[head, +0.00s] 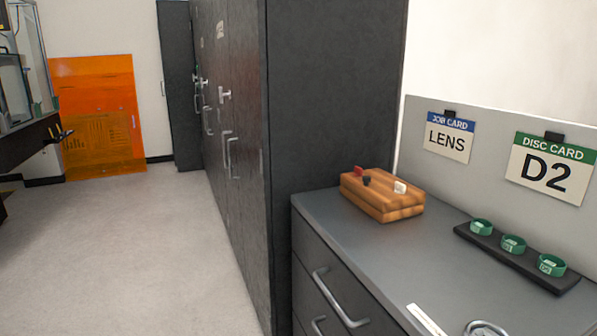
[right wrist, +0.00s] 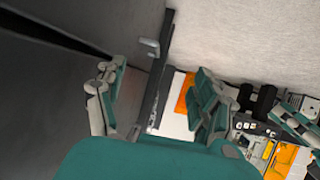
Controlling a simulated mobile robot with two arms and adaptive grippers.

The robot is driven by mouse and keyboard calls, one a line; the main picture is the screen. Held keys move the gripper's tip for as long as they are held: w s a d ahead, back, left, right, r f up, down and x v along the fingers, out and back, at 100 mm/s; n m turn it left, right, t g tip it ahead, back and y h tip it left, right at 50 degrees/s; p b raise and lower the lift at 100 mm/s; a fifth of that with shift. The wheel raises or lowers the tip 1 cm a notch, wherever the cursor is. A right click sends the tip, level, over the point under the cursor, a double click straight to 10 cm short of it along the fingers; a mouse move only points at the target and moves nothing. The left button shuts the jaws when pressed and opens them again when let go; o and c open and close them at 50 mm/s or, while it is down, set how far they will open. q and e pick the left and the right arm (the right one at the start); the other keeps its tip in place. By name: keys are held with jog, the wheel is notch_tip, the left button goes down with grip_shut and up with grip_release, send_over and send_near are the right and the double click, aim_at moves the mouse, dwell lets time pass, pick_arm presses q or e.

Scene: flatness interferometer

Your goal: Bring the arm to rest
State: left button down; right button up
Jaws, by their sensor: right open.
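My right gripper (right wrist: 160,78) shows in the right wrist view with its two teal and grey fingers spread apart. It is open, and nothing is held between the fingers. Behind it are a dark panel with a handle (right wrist: 150,46), a pale floor, and a jumble of equipment at the lower right. The head view does not show my right arm or gripper. My left gripper is not seen in either view.
A grey drawer cabinet (head: 328,217) at right carries a wooden block (head: 383,205), a black tray (head: 550,279) with three green rings, and a metal ring (head: 486,328). Tall dark cabinets (head: 330,90) stand behind. An orange panel (head: 98,115) is at the back. The floor (head: 140,250) at left is clear.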

pick_arm(q)
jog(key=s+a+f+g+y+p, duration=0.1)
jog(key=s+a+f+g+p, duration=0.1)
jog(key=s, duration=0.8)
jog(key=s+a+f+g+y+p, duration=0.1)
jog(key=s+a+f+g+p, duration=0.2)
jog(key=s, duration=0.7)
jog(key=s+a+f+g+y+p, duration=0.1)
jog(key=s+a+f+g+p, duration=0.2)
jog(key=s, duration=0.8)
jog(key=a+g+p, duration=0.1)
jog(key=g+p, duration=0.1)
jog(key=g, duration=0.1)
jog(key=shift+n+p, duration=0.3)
jog(key=shift+p, duration=0.1)
pick_arm(e)
jog(key=s+d+f+g+h, duration=0.1)
jog(key=s+d+f+g, duration=0.1)
jog(key=s, duration=0.8)
jog(key=s+d+f+g+h, duration=0.1)
jog(key=s+d+f+g, duration=0.2)
jog(key=s, duration=0.7)
jog(key=s+d+f+g+h, duration=0.1)
jog(key=s+d+f+g, duration=0.2)
jog(key=s+g, duration=0.3)
jog(key=s+d, duration=0.1)
jog(key=s, duration=0.4)
jog(key=shift+m, duration=0.3)
